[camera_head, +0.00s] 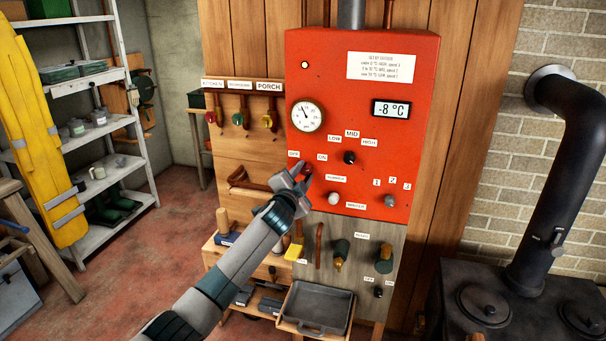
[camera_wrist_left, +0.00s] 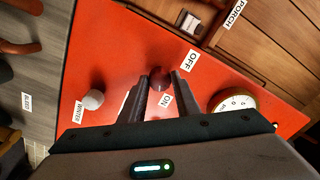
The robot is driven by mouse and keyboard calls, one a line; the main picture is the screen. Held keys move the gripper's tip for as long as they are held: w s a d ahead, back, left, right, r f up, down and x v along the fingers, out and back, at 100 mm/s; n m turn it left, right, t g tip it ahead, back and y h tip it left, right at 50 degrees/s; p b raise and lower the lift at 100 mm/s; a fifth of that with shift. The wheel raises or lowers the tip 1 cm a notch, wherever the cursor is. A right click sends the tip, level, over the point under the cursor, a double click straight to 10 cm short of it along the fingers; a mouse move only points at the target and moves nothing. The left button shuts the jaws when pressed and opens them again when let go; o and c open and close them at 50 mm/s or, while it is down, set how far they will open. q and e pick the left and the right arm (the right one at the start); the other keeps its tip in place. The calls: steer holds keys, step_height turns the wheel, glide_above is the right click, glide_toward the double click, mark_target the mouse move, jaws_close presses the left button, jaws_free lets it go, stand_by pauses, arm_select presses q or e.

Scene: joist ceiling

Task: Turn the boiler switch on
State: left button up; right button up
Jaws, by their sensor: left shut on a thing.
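The red boiler panel (camera_head: 360,100) stands upright against the wooden wall, and its red face also fills much of the left wrist view (camera_wrist_left: 110,50). The boiler switch, a dark red knob (camera_wrist_left: 159,77), sits between the OFF label (camera_wrist_left: 190,61) and the ON label (camera_wrist_left: 166,100). My left gripper (camera_head: 301,174) reaches the panel's lower left and is shut on this knob, one finger on each side. In the head view my fingers cover most of the knob, so which way it points cannot be told. My right gripper is not in view.
A black knob (camera_head: 349,157) below LOW, MID and HIGH and a pale knob (camera_head: 334,198) are near my left gripper. A round gauge (camera_head: 308,117) and a -8 °C display (camera_head: 391,109) are above. A grey tray (camera_head: 318,306) sits below; a black stove (camera_head: 520,300) is at right.

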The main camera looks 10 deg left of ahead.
arm_select(q)
steer(key=shift+m+p, duration=0.35)
steer(key=shift+m, duration=1.95)
steer(key=o, duration=1)
steer(key=shift+o, duration=0.2)
steer(key=shift+s, duration=0.2)
steer(key=s+a+b, duration=0.2)
steer(key=s+b, duration=0.2)
steer(key=s, duration=1.3)
steer(key=shift+a+f, duration=0.1)
